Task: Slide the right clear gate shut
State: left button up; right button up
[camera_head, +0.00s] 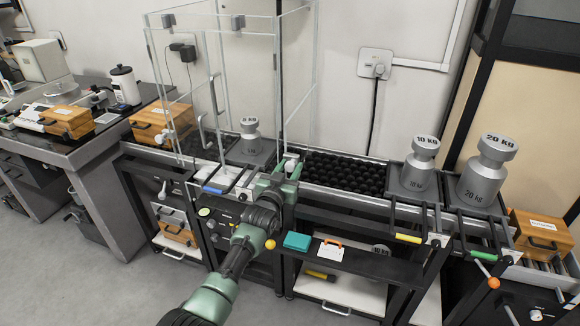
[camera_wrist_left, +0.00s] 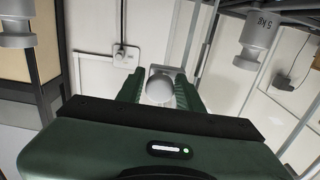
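A clear-walled enclosure stands over the weighing bench. Its right clear panel (camera_head: 299,75), which I take for the right gate, has pale edges and stands just behind my left gripper. My left gripper (camera_head: 287,168) is at the panel's lower front corner, over the bench's front rail. In the left wrist view, a pale rounded piece (camera_wrist_left: 160,89) sits between the two green fingers of the gripper (camera_wrist_left: 160,98). It may be the gate's handle. I cannot tell whether the fingers press on it. The gate's runner is partly hidden by the gripper. My right gripper is out of view.
A 5 kg weight (camera_head: 250,137) stands inside the enclosure. A black roller bed (camera_head: 345,174) runs right toward the 10 kg weight (camera_head: 419,165) and the 20 kg weight (camera_head: 485,172). A wooden box (camera_head: 160,120) sits at the left. Upright handles (camera_head: 213,94) stand near the left panel.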

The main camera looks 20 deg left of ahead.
pick_arm(q)
jog(key=shift+s, duration=0.1)
jog(key=s, duration=0.7)
jog(key=shift+s+p, duration=0.3)
jog(key=shift+p, duration=0.05)
jog(key=shift+a, duration=0.1)
jog(key=s+f+g, duration=0.3)
jog(key=s+f, duration=0.5)
jog(key=f, duration=0.5)
jog(key=s+d+f+m+g, duration=0.1)
jog(key=s+f+g, duration=0.2)
jog(key=s+f, duration=0.75)
jog(key=s+f+g, duration=0.3)
jog(key=s+f, duration=0.2)
jog(key=f, duration=1)
jog(key=s+f+g, duration=0.2)
jog(key=s+f, duration=0.3)
jog(key=s, duration=0.8)
jog(key=s+a+f+g, duration=0.1)
jog(key=s+f+g, duration=0.2)
jog(key=s, duration=1)
jog(key=s+f+m+g+p, duration=0.1)
jog(key=s+f+g, duration=0.2)
jog(key=s+f, duration=0.4)
jog(key=s, duration=0.5)
jog(key=shift+s+a+y, duration=0.2)
jog(key=shift+s+y, duration=0.1)
jog(key=shift+s, duration=0.1)
